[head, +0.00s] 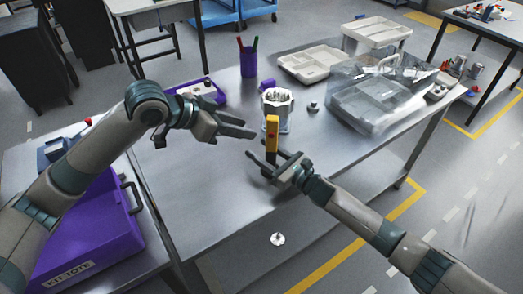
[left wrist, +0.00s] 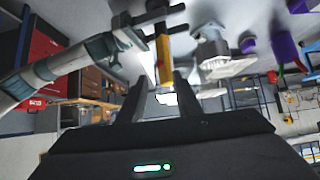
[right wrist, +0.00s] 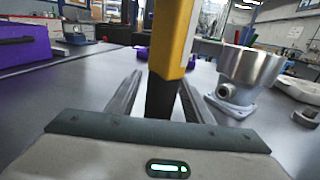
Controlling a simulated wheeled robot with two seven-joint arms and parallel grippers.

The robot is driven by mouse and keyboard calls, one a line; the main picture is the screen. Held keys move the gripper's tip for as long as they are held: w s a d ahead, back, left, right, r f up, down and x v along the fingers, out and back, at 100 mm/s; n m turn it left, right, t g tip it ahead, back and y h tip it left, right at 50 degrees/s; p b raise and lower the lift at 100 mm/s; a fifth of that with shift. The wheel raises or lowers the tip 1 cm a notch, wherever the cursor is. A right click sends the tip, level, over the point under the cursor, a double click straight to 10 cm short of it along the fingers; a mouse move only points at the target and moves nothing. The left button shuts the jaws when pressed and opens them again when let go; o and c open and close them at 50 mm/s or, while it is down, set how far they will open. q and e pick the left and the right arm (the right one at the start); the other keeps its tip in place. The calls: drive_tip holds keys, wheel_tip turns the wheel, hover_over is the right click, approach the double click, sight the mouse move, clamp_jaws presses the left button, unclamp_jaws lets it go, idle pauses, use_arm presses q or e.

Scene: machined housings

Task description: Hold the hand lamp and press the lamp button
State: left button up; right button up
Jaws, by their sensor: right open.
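The hand lamp (head: 272,128) is yellow above and black below, upright near the table's front edge. A small reddish spot shows on its yellow face. My right gripper (head: 268,163) is open around its lower part; in the right wrist view the black part of the lamp (right wrist: 164,95) stands between the fingers, with gaps beside it. My left gripper (head: 252,130) is open and empty, just left of the lamp's upper part and apart from it. In the left wrist view the lamp (left wrist: 164,60) appears beyond its fingers.
A metal housing (head: 277,112) stands right behind the lamp, with a small part (head: 313,106) beside it. A purple pen cup (head: 248,63), a pale tray (head: 311,63) and a clear bin (head: 368,105) stand farther back. A purple tote (head: 90,235) is at left. The table's front left is clear.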

drive_tip(key=shift+c, duration=0.3)
drive_tip(key=c, duration=1)
use_arm(q)
clamp_jaws()
use_arm(e)
clamp_jaws()
idle(0.5)
